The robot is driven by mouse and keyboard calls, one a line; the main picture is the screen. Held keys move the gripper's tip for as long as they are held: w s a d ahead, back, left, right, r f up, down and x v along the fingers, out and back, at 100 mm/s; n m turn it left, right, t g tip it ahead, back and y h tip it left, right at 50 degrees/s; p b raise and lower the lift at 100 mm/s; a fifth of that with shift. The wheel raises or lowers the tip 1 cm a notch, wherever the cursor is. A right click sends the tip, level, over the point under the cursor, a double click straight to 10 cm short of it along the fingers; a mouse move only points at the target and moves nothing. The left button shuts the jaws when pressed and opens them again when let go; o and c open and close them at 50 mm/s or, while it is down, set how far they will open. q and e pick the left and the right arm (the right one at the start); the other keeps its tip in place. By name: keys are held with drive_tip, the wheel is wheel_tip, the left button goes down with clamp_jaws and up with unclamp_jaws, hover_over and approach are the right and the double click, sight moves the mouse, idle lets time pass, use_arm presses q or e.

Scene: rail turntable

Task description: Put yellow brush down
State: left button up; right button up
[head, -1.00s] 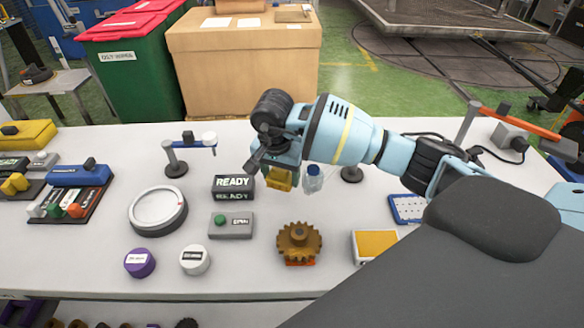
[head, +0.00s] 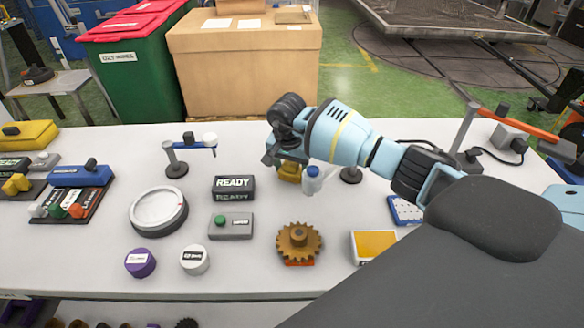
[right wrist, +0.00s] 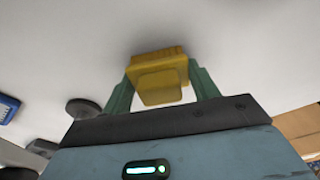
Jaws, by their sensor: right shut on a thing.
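My right gripper (head: 288,160) is over the back middle of the white table. It is shut on the yellow brush (head: 290,171), which shows just below the jaws in the head view. In the right wrist view the yellow brush (right wrist: 158,75) sits between the two green fingers, with the pale table surface beyond it. I cannot tell whether the brush touches the table. My left gripper is not in view.
A clear bottle with a blue cap (head: 313,180) stands close to the right of the brush. The READY sign (head: 233,188) is to the left, and a brown gear (head: 299,242) is in front. The white table (head: 100,270) is bare between these things.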

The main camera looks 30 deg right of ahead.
sight(289, 174)
drive_tip(key=shift+f, duration=0.35)
drive_tip(key=o, duration=0.9)
drive_tip(key=shift+r, duration=0.1)
drive_tip(key=r, duration=0.4)
drive_tip(key=a+r, duration=0.1)
drive_tip(key=r, duration=0.3)
drive_tip(key=s+r, duration=0.1)
drive_tip(key=r, duration=0.3)
drive_tip(key=shift+s+a+r, duration=0.1)
drive_tip(key=shift+a+r, duration=0.05)
drive_tip(key=shift+a, duration=0.1)
